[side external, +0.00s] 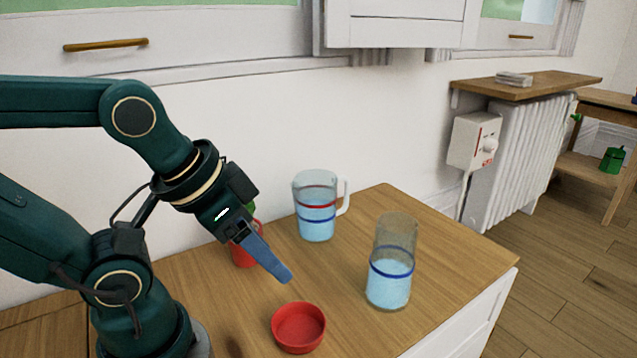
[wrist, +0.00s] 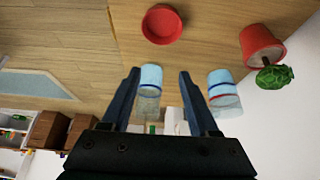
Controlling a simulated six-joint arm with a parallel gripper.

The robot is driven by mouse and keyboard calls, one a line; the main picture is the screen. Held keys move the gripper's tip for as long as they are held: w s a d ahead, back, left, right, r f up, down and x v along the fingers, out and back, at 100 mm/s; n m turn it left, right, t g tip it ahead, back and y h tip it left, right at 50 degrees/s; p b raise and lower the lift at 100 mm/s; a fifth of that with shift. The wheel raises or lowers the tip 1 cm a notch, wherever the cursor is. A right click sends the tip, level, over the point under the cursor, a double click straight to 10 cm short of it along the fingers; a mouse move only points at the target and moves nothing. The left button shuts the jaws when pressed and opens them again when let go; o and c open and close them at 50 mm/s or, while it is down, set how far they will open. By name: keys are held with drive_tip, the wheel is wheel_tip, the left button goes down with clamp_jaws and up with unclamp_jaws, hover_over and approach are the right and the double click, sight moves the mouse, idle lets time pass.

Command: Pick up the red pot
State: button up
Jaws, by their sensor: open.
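The red pot (side external: 243,254) stands on the wooden counter, with a little green of a plant showing above it. In the side view my gripper covers much of it. In the wrist view the pot (wrist: 262,42) is at the upper right, with its green plant (wrist: 274,76) at its mouth. My gripper (side external: 283,274) is above the counter, pointing down and to the right. Its blue fingers are apart in the wrist view (wrist: 158,75), with nothing held between them. The pot is outside the fingers, off to one side.
A shallow red dish (side external: 299,327) lies near the counter's front. A glass jug (side external: 316,207) and a clear glass cylinder (side external: 390,264), both with blue liquid, stand to the right. The white wall is close behind. Bare counter lies between these things.

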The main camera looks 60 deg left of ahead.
drive_tip(key=o, duration=0.4)
drive_tip(key=shift+o, duration=0.2)
